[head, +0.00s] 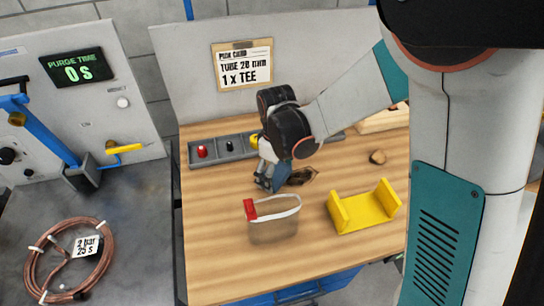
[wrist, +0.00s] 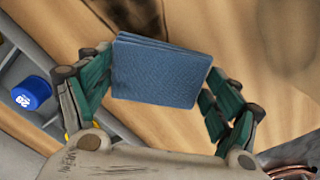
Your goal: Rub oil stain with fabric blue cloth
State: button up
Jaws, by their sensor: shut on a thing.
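My gripper (head: 268,180) is shut on the blue cloth (wrist: 160,75), a folded square pad gripped at its left and right sides in the wrist view. In the head view the cloth (head: 263,184) shows low at the fingertips, close over the wooden bench. The dark oil stain (head: 300,176) lies on the bench just right of the gripper. I cannot tell whether the cloth touches the wood.
A grey tray (head: 222,159) with coloured caps stands behind the gripper. A copper coil (head: 38,271) is at far left.

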aim_at(276, 173)
jog(key=shift+d+r, duration=0.25)
jog(key=shift+r, duration=0.6)
jog(key=shift+a+r+p, duration=0.15)
jog(key=shift+r+p, duration=1.7)
jog(key=shift+r, duration=0.7)
